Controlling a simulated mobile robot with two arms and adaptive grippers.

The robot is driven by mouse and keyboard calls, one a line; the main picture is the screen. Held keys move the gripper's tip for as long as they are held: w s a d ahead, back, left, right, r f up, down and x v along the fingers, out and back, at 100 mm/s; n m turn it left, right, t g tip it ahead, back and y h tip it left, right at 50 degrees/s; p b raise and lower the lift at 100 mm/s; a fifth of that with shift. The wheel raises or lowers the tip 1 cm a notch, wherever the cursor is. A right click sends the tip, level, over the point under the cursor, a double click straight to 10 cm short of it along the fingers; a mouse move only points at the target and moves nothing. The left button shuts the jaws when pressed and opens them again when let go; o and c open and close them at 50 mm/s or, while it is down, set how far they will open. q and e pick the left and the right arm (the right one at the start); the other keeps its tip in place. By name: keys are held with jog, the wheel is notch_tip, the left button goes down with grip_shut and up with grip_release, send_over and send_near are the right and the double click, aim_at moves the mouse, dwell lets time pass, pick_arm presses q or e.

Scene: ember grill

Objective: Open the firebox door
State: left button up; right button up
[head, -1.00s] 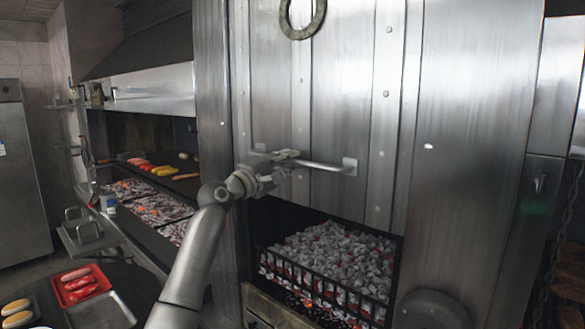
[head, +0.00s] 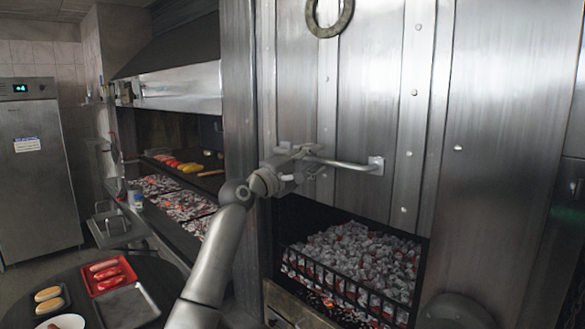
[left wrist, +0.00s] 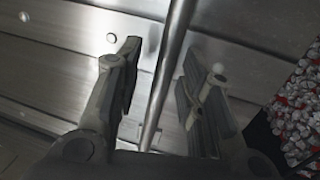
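The firebox door (head: 375,100) is a large riveted steel panel in the head view. Its lower edge stands above an opening with glowing coals, so the door is partly raised. A horizontal bar handle (head: 345,163) is fixed low on the door. My left gripper (head: 303,153) is at the handle's left end and hides that end. In the left wrist view the bar (left wrist: 168,75) runs between the two spread fingers (left wrist: 163,62), with a gap on each side. My right gripper is not in view.
Coals (head: 350,250) lie behind a black grate below the door. A metal ring (head: 330,31) hangs on the door above. At left are a grill shelf with food, a red tray (head: 127,271) of sausages, a metal tray (head: 128,306) and a steel fridge (head: 38,180).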

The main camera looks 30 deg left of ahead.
pick_arm(q)
jog(key=v, duration=1.1)
jog(key=shift+s+r, duration=0.1)
jog(key=shift+s, duration=0.05)
